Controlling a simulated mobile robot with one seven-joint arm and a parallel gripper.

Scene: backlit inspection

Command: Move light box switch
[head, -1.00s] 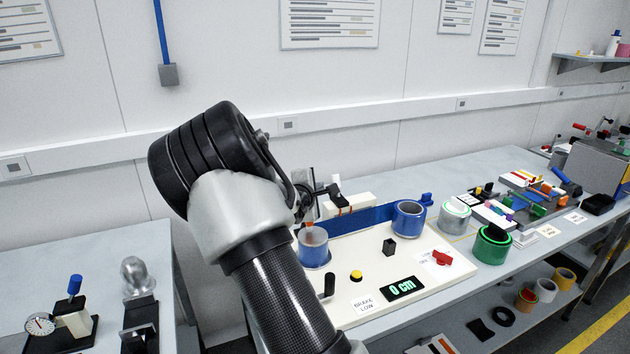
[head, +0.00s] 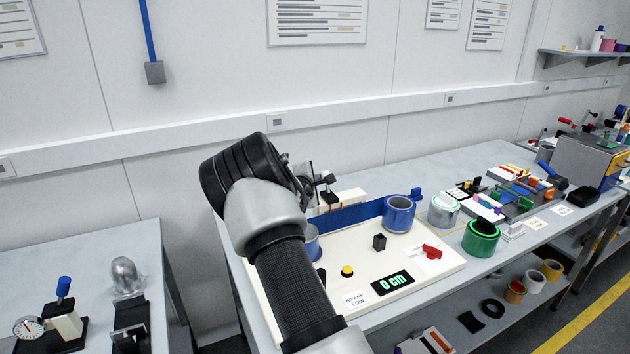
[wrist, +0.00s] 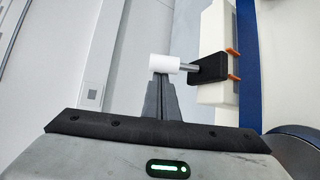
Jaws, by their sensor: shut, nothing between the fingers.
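The light box switch appears to be a lever with a white cylindrical knob (wrist: 165,64) on a short metal rod. The rod comes out of a black block (wrist: 208,67) on the side of a white box (wrist: 216,30) with orange clips. The white box also shows in the head view (head: 350,197), partly behind my arm. My gripper (wrist: 161,78) is shut and empty. Its fingertips are right at the knob's lower edge in the wrist view; I cannot tell whether they touch it. In the head view my wrist hides most of the gripper.
A white panel (head: 440,271) on the bench carries a blue strip, a blue spool (head: 399,214), a black knob (head: 379,242), a yellow button (head: 347,271), a red knob (head: 432,252) and a "0 cm" display (head: 393,282). A green spool (head: 481,238) stands to the right.

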